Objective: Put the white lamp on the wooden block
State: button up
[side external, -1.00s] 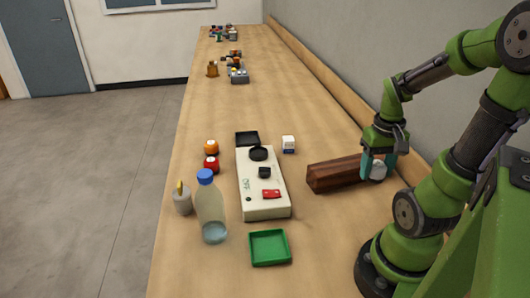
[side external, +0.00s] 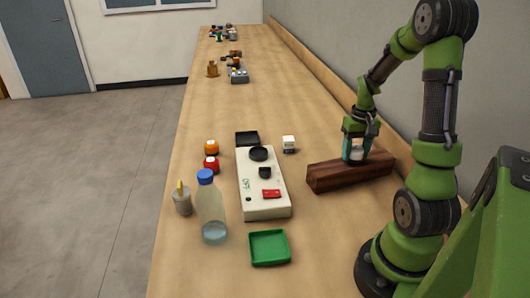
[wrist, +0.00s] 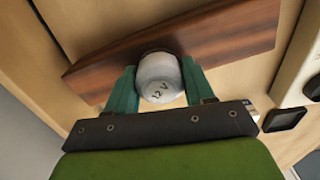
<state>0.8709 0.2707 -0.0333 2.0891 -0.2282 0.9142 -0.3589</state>
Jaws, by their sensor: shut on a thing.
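The white lamp (wrist: 158,78) has a rounded end marked "12 V" in the wrist view. My gripper (wrist: 160,88) is shut on it, one teal finger on each side. In the side view the lamp (side external: 354,154) shows between the fingers of my gripper (side external: 355,152), over the top of the wooden block. The dark brown wooden block (side external: 328,178) lies on the table, long side roughly left to right. It also shows behind the lamp in the wrist view (wrist: 228,33). I cannot tell whether the lamp's underside touches the block.
A green tray (side external: 269,248), a bottle (side external: 211,210) and orange (side external: 211,147) and red (side external: 211,164) items are nearby. A wall runs along the right.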

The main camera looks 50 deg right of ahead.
aim_at(357, 146)
jog(key=shift+f, duration=0.2)
jog(key=o, duration=1.1)
jog(key=shift+c, duration=0.2)
notch_tip(357, 146, up, 12)
jog(key=w+a+r+n+t, duration=0.2)
jog(key=w+a, duration=0.1)
jog(key=a, duration=0.5)
jog(key=w+a+r+n+t, duration=0.1)
jog(key=w+a+r+t, duration=0.1)
jog(key=a, duration=0.7)
jog(key=s+a+r+n+t+y, duration=0.1)
jog(key=s+a+n+t+y, duration=0.1)
jog(key=a, duration=1.1)
jog(key=shift+s+a+t, duration=0.25)
jog(key=shift+s+t, duration=0.25)
jog(key=shift+t, duration=0.1)
jog(key=shift+r, duration=0.1)
